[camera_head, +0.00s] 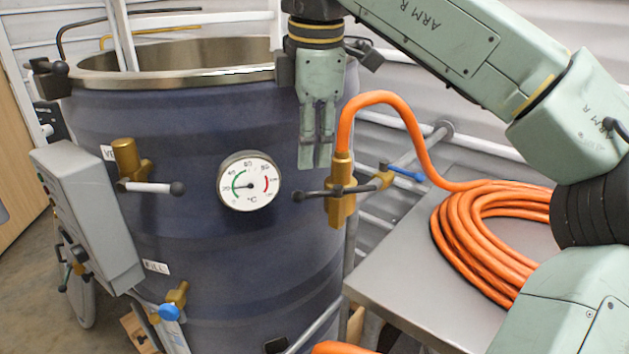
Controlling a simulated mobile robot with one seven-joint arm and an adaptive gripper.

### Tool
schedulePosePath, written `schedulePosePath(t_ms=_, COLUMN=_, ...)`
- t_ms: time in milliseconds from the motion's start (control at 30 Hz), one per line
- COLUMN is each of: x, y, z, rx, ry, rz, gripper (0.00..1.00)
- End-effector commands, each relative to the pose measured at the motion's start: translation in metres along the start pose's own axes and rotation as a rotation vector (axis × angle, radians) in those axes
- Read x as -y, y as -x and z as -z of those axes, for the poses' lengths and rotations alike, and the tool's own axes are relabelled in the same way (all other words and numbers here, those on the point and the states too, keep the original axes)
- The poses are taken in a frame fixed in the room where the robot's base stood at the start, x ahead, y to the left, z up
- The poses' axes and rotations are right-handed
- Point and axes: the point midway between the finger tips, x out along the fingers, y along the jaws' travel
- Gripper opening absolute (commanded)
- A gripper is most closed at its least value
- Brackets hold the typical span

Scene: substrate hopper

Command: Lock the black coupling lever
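The black coupling lever (322,193) sticks out to the left from the brass coupling (342,207) and ends in a black ball. It lies roughly level across the coupling. The orange hose (376,97) rises from the coupling's top. My gripper (316,162) points down, just above and left of the coupling, in front of the blue tank. Its fingers are close together with nothing seen between them. It looks apart from the lever, though the depth between them is hard to judge.
The blue tank (240,125) bears a dial gauge (249,182) and a brass valve with a pale lever (150,187). A grey control box (88,215) is at left. A metal table (400,285) at right carries the coiled hose. A pipe with a blue-handled valve (404,173) runs behind the coupling.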

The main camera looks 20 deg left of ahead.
Motion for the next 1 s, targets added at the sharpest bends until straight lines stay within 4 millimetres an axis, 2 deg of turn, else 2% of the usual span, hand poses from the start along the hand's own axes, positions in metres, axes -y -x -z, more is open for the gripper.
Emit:
schedulePosePath(t_ms=200, x=0.000, y=-0.042, z=0.000, rx=-0.004, ry=0.003, rz=0.003, gripper=0.30)
schedulePosePath(t_ms=433, x=0.000, y=-0.072, z=0.000, rx=-0.003, ry=0.002, rz=0.002, gripper=0.30)
schedulePosePath(t_ms=600, x=0.000, y=-0.079, z=0.000, rx=-0.002, ry=0.002, rz=0.000, gripper=0.30)
schedulePosePath(t_ms=833, x=0.000, y=-0.080, z=0.000, rx=-0.002, ry=0.002, rz=0.000, gripper=0.29)
schedulePosePath(t_ms=1000, x=0.000, y=-0.080, z=0.000, rx=-0.002, ry=0.002, rz=0.000, gripper=0.18)
